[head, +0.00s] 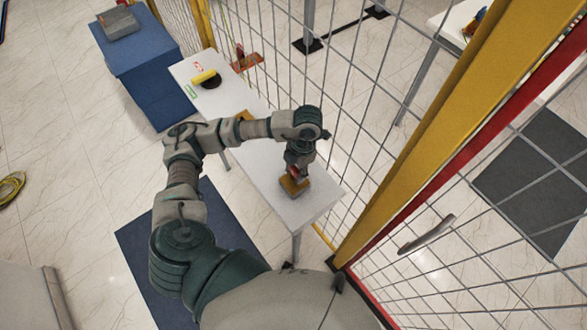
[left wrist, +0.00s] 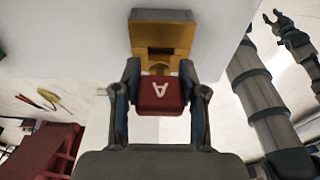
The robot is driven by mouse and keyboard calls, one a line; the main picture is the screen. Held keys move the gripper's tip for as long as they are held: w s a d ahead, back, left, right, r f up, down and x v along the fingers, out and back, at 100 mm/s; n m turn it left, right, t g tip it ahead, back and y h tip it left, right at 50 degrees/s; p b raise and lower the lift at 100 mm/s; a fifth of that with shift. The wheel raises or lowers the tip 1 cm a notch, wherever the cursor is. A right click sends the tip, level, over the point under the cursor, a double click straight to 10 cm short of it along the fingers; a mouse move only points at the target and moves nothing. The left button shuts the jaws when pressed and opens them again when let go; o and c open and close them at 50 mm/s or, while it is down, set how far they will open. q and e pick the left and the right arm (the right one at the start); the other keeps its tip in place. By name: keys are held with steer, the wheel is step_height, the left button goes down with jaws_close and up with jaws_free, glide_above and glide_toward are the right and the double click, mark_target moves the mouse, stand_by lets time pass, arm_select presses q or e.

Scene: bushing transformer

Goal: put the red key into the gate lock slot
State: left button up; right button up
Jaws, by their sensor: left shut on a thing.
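My left gripper (head: 297,172) is at the near end of the white table, just above a yellow block (head: 294,187) on the tabletop. In the left wrist view, my left gripper (left wrist: 160,88) is shut on the red key (left wrist: 160,105), which bears a white letter A. The key's far end meets the yellow block (left wrist: 160,32), which has a recess in its face. I cannot tell how deep the key sits in it. A dark claw-like end (left wrist: 290,34) at the upper right of the left wrist view may be my right gripper; its jaws are unclear.
The white table (head: 262,165) runs along the wire fence (head: 350,110). Another yellow piece (head: 243,116) and a yellow-handled item (head: 206,79) lie farther along it. A blue cabinet (head: 150,75) stands at the back left. The yellow gate post (head: 440,130) rises at right.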

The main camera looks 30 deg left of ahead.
arm_select(q)
steer(key=shift+d+f, duration=0.2)
steer(key=shift+d, duration=0.15)
steer(key=shift+f+b, duration=0.3)
steer(key=shift+b, duration=0.2)
steer(key=shift+a, duration=0.4)
steer(key=shift+r, duration=0.4)
steer(key=shift+d, duration=0.35)
steer(key=shift+a, duration=0.1)
arm_select(e)
steer(key=shift+d+f, duration=0.3)
steer(key=shift+d, duration=0.2)
steer(key=shift+d+f, duration=0.25)
steer(key=shift+d, duration=0.2)
arm_select(q)
steer(key=shift+a, duration=0.45)
arm_select(e)
steer(key=shift+a+f, duration=0.1)
steer(key=shift+a, duration=0.05)
